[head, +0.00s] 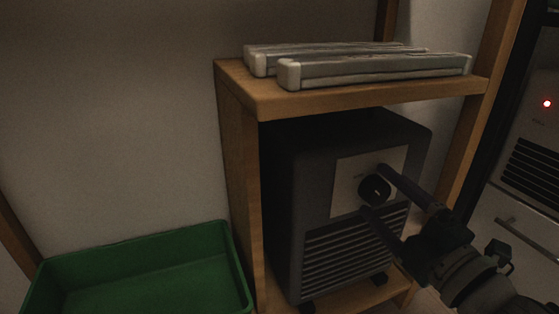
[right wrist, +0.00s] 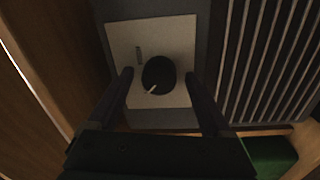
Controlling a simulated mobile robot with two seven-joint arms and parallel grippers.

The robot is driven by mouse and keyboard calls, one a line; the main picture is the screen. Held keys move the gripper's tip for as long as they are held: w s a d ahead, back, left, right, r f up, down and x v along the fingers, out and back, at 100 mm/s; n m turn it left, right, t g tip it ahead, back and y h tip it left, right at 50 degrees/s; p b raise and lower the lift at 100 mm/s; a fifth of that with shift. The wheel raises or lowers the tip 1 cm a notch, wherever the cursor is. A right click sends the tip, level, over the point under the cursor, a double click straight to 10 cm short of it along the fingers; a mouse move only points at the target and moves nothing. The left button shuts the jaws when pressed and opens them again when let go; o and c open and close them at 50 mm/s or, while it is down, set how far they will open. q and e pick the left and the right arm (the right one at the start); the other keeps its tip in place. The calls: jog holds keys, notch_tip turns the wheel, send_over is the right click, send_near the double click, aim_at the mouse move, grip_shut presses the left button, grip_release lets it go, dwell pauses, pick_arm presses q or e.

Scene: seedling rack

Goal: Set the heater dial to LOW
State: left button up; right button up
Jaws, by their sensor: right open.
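The heater (head: 285,190) is a dark grey box with a slatted grille, standing inside a wooden rack. Its round black dial (head: 375,189) sits on a pale panel (head: 345,180) above the grille. In the right wrist view the dial (right wrist: 159,75) carries a pale pointer mark toward the lower left of that picture. Small lettering on the panel is too small to read. My right gripper (head: 372,188) is open, its two fingers on either side of the dial, apart from it as far as the wrist view shows. My left gripper is not in view.
A green bin (head: 235,262) stands at the lower left. A cabinet with a red light (head: 547,104) is at the right. Wooden posts flank the heater.

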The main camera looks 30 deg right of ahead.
jog(key=s+a+p, duration=0.1)
jog(key=s+p, duration=0.2)
jog(key=s, duration=0.7)
jog(key=shift+f, duration=0.25)
jog(key=shift+w, duration=0.1)
